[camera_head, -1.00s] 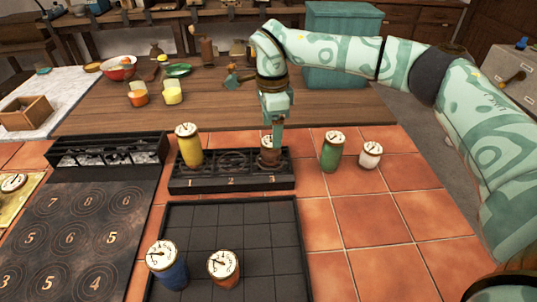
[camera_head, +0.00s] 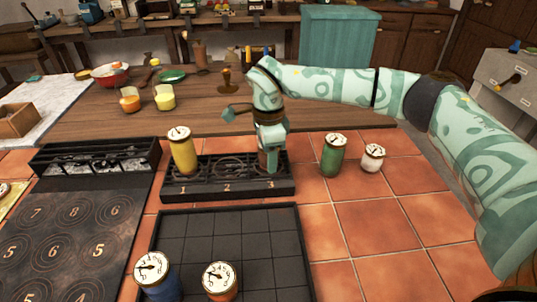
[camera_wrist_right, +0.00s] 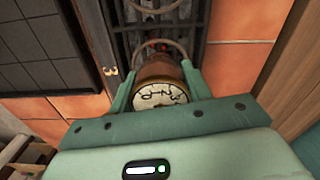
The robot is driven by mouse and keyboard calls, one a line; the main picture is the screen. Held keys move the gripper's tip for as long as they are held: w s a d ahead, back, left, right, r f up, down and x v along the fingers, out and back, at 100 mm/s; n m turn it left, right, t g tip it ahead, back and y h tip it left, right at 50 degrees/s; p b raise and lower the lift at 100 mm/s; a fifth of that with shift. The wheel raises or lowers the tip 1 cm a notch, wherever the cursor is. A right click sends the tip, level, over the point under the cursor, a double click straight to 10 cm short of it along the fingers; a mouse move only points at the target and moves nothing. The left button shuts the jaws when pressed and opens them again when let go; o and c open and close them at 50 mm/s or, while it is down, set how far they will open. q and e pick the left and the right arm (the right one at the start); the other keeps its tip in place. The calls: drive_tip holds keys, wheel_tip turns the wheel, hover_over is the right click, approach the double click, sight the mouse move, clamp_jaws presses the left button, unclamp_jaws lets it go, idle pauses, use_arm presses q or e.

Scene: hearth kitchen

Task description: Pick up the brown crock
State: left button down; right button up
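The brown crock (camera_wrist_right: 160,70) shows in the right wrist view, with a pale dial on its top. It is between the two fingers of my right gripper (camera_wrist_right: 160,78), which press close on both sides with no clear gap. In the head view my right gripper (camera_head: 271,163) is down at the spot marked 3 on the black rack (camera_head: 230,190), and it hides most of the crock. I cannot tell whether the crock's base touches the rack. My left gripper is not in view.
A yellow crock (camera_head: 183,153) stands at spot 1. A green crock (camera_head: 333,156) and a white crock (camera_head: 372,159) stand right of the rack. A blue crock (camera_head: 157,280) and an orange-brown crock (camera_head: 220,282) are on the dark gridded tray (camera_head: 232,235). The tiles at right are clear.

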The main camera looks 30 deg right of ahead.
drive_tip(key=shift+c, duration=0.6)
drive_tip(key=shift+r, duration=0.1)
